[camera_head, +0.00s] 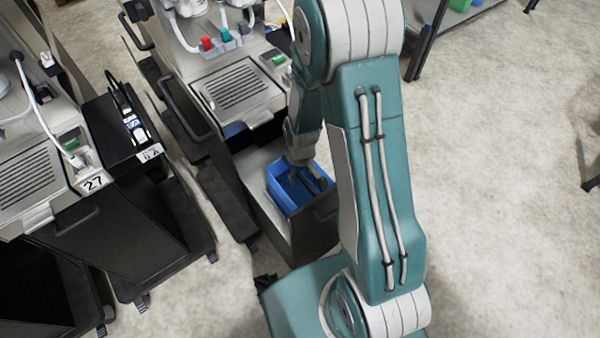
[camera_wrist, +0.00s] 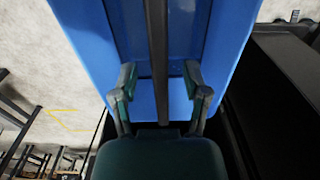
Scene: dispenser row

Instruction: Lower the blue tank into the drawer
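The blue tank (camera_head: 281,196) is an open-topped box with a dark bar (camera_wrist: 158,50) across it. In the head view it sits within the pulled-out drawer (camera_head: 318,232), its upper walls showing above the drawer's edge. I cannot tell whether its base touches the drawer floor. My gripper (camera_head: 304,182) reaches down into the top of the tank. In the wrist view my gripper (camera_wrist: 160,80) has its two fingers apart on either side of the bar, with visible gaps between. The blue tank (camera_wrist: 215,30) fills much of that view. My arm hides part of the drawer's right side.
The dispenser (camera_head: 235,90) with a grilled tray stands above and behind the drawer. Another dispenser, marked 27 (camera_head: 93,184), stands at the left with a black cabinet beside it. Pale floor (camera_head: 500,200) is clear on the right.

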